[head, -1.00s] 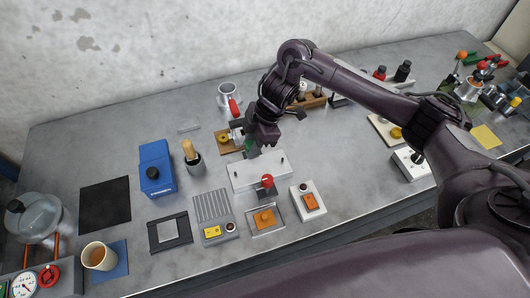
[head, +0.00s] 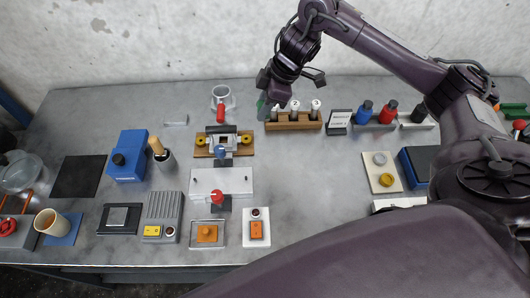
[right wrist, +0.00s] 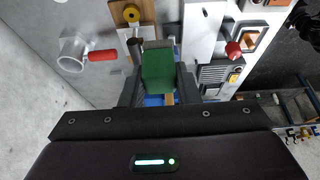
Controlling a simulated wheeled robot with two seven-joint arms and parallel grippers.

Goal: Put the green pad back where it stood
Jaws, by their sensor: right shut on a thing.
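My right gripper (head: 268,104) is at the back of the table, left of the wooden rack (head: 293,126), pointing down. It is shut on the green pad (right wrist: 158,72), which in the right wrist view sits between the two dark fingers. In the head view only a small part of the green pad (head: 261,106) shows beside the fingers. Whether its lower end touches the table I cannot tell. My left gripper is not in view.
A white plate (head: 233,184) with pegs lies nearer. Bare table lies between the fixture and rack.

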